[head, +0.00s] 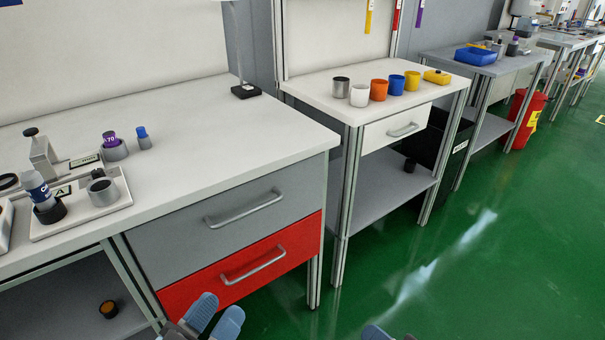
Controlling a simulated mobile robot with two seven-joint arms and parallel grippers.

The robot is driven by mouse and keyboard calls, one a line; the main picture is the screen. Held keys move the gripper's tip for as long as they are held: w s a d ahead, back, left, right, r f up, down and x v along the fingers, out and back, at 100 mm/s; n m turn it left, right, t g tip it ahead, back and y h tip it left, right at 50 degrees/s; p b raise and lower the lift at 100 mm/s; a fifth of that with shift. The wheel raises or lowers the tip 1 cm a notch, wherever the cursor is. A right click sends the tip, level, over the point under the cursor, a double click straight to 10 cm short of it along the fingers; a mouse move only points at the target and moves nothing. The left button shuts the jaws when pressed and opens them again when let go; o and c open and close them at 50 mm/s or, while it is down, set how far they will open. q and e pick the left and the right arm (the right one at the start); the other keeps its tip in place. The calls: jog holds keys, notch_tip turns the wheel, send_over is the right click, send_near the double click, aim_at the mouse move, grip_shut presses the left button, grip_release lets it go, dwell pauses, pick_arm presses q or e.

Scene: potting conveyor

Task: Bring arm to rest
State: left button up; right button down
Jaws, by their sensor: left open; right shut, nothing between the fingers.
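My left gripper (214,316) shows at the bottom edge, in front of the red drawer (240,268) of the near bench. Its two blue-grey fingers stand apart with nothing between them. My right gripper (375,332) shows only as a small fingertip part at the bottom edge, over the green floor. It is shut and holds nothing that I can see. Most of both arms is out of the picture.
The near white bench (210,140) carries a tray (117,205) with a bottle and fixtures at left. A second table (345,105) holds several coloured cups. A red bin (524,118) stands further right. The green floor (480,250) at lower right is clear.

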jog(key=s+d+r+n, duration=0.2)
jog(key=s+r+n, duration=0.7)
jog(key=r+n, duration=0.4)
jog(key=w+a+r+m+t+h+p, duration=0.25)
jog(key=w+a+r+m+t, duration=0.2)
jog(key=r+m, duration=0.25)
pick_arm(q)
jog(key=s+a+r+g+y+p, duration=0.3)
jog(key=a+r+g+y+p, duration=0.2)
jog(key=p, duration=3)
jog(key=shift+s+a+r+g+y, duration=0.25)
jog(key=shift+s+a+g+y, duration=0.2)
jog(key=shift+a+g, duration=0.8)
pick_arm(e)
jog(key=s+d+r+g+h, duration=0.4)
jog(key=d+g+h, duration=0.2)
jog(key=d, duration=0.2)
jog(key=shift+s+d+m+g, duration=0.2)
jog(key=shift+s+m+g, duration=0.1)
jog(key=shift+s+g, duration=0.1)
pick_arm(q)
jog(key=shift+a, duration=0.15)
